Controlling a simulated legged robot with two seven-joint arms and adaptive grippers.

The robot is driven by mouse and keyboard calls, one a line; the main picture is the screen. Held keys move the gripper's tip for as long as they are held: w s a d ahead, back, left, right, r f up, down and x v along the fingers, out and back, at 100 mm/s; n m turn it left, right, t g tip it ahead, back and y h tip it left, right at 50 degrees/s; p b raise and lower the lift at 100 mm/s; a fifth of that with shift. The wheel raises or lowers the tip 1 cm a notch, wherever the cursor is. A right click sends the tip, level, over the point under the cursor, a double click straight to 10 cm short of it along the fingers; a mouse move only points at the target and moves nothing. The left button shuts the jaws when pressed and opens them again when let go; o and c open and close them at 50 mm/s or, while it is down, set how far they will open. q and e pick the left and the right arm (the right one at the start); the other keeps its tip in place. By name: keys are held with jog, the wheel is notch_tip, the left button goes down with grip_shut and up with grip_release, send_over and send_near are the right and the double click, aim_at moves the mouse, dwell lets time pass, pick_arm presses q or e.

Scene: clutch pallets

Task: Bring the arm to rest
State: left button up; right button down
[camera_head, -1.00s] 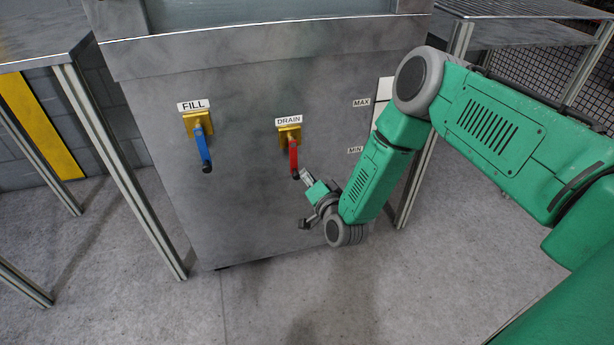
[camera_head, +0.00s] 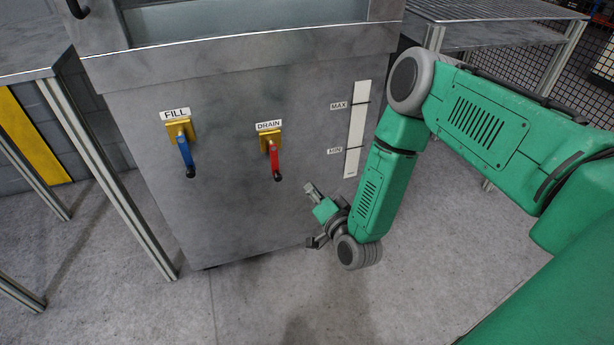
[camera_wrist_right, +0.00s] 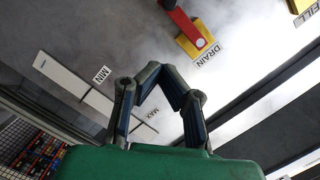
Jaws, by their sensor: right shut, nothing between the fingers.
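My right gripper (camera_head: 311,190) is in front of the grey tank's front panel, to the right of and below the red drain lever. It is apart from the lever, and its fingers are shut and empty. In the right wrist view the fingers (camera_wrist_right: 161,72) meet at their tips with nothing between them. The red drain lever (camera_head: 275,163) hangs down from its yellow mount under the DRAIN label. It also shows at the top of the right wrist view (camera_wrist_right: 186,22). My left gripper is not in view.
The grey tank (camera_head: 225,215) also carries a blue fill lever (camera_head: 186,152) and a white level gauge (camera_head: 357,125) marked MAX and MIN. Metal-legged tables stand on the left (camera_head: 110,185) and right (camera_head: 500,38). The floor (camera_head: 260,300) in front is clear.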

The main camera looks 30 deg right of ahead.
jog(key=s+a+f+n+g+y+p, duration=0.1)
jog(key=s+a+n+g+y+p, duration=0.2)
jog(key=s, duration=0.4)
jog(key=s+a+f+n+g+p, duration=0.1)
jog(key=s+a+n+g+p, duration=0.1)
jog(key=s+a+n+g, duration=0.4)
pick_arm(q)
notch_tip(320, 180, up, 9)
jog(key=p, duration=0.3)
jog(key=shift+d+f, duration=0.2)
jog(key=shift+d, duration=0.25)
pick_arm(e)
jog(key=s+d+r+n+g, duration=0.1)
jog(key=s+d+n+g, duration=0.1)
jog(key=s, duration=0.7)
jog(key=s+d+r+n+g+h, duration=0.1)
jog(key=s+d+g, duration=0.3)
jog(key=s, duration=0.6)
jog(key=shift+d+r+n+g+h, duration=0.3)
jog(key=shift+r+n+g, duration=0.2)
jog(key=shift+r+g, duration=0.25)
